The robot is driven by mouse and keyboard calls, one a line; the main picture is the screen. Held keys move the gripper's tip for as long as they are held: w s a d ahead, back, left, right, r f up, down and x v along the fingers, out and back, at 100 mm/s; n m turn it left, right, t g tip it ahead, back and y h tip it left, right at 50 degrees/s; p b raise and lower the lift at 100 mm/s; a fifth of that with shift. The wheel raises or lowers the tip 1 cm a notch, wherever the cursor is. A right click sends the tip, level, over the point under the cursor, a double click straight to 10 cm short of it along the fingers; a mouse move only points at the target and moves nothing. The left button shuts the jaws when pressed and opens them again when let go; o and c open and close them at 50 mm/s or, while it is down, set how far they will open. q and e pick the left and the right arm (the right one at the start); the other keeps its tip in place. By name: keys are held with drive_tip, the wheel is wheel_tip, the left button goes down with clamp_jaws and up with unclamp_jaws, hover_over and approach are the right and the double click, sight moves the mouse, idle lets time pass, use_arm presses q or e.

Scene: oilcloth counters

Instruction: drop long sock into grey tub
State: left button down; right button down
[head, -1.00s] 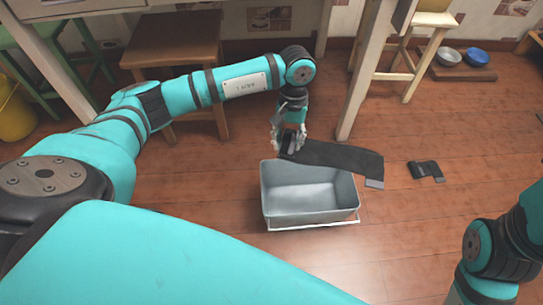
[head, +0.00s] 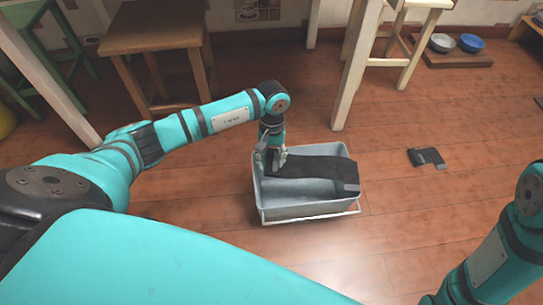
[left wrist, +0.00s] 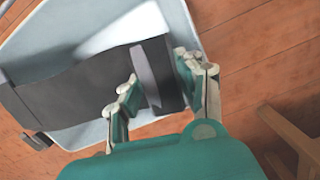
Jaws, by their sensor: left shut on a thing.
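The long sock (head: 312,168) is a dark grey strip with a lighter patch at its right end. My left gripper (head: 274,160) is shut on its left end, at the left side of the grey tub (head: 300,205). The sock stretches across the tub's opening; how far it is below the rim is hard to tell. In the left wrist view, the fingers (left wrist: 160,86) stand on either side of the sock (left wrist: 70,96), and the tub (left wrist: 48,40) is behind it. The sock's far end overlaps the tub's rim there. My right gripper is out of view.
A small folded dark sock (head: 427,157) lies on the wooden floor right of the tub. A brown stool (head: 155,30) and a pale table leg (head: 357,70) stand behind. Two bowls (head: 471,43) sit on a board at back right.

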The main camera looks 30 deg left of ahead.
use_arm(q)
drive_tip(key=shift+f, duration=0.1)
drive_tip(key=c, duration=0.7)
unclamp_jaws()
drive_tip(key=shift+c, duration=0.2)
wheel_tip(320, 180, up, 12)
drive_tip(key=w, duration=0.1)
drive_tip(key=shift+w+a, duration=0.35)
drive_tip(key=shift+f, duration=0.1)
